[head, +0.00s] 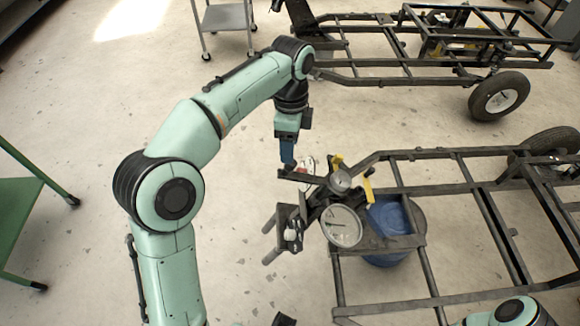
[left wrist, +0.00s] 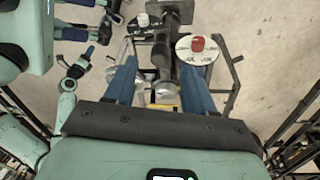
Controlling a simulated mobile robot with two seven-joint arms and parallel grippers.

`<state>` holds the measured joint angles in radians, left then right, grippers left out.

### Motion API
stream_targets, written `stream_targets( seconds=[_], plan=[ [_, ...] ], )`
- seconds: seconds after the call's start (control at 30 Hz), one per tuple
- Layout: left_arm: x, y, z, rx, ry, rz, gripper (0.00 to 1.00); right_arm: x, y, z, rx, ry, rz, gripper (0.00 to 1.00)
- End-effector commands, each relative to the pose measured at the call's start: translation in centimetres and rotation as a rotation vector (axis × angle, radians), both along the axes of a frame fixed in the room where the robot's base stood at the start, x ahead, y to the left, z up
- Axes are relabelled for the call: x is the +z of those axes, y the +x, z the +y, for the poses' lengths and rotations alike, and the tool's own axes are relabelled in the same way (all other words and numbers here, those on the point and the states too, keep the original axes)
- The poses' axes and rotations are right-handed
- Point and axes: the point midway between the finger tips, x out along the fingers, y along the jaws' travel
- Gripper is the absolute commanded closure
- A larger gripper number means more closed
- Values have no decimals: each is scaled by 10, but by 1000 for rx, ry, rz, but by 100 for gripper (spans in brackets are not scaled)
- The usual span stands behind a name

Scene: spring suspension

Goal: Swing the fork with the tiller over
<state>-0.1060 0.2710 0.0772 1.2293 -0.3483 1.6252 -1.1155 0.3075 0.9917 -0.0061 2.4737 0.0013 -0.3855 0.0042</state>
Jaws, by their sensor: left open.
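The dark fork assembly sits at the front end of the black cart frame (head: 384,155) in the head view. A dark bar (head: 300,178), which looks like the tiller, sticks out from it to the left. My left gripper (head: 288,163) points down at the bar's outer end. In the left wrist view its two blue fingers (left wrist: 159,65) are open, with a dark upright part (left wrist: 160,52) showing between them. I cannot tell whether they touch it. My right arm (head: 515,312) shows at the bottom right in the head view. A small blue-tipped gripper (left wrist: 86,54), apparently my right one, shows in the left wrist view.
Round dials (head: 342,227) and yellow pieces (head: 367,188) surround the fork. A white disc with a red knob (left wrist: 197,44) stands beside the right finger. A blue drum (head: 392,218) is under the frame. Another wheeled frame (head: 400,80) stands behind. Floor left of the fork is clear.

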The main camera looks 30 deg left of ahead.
Motion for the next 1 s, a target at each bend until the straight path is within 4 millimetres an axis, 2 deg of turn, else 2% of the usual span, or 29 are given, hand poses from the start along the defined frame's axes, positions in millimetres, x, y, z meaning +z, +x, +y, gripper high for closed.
stream_targets(
  seconds=[0.03,0.1,0.33,0.5,0.8,0.97,1.0],
  plan=[
    [-15,-2,0,0,0,5,46,-7,-3,0,0,0,3,57],
    [-29,-4,0,0,1,4,46,-12,-4,0,0,-1,5,57],
    [-64,-6,-2,1,0,3,46,-20,-7,0,1,0,8,57],
    [-75,-7,-2,1,0,1,46,-22,-8,0,1,0,9,57],
    [-76,-7,-2,2,-1,0,46,-22,-8,0,1,0,9,57],
    [-76,-7,-2,1,-1,0,98,-22,-8,0,1,0,9,57],
    [-76,-7,-2,1,-1,0,100,-22,-8,0,0,0,9,57]
  ],
)
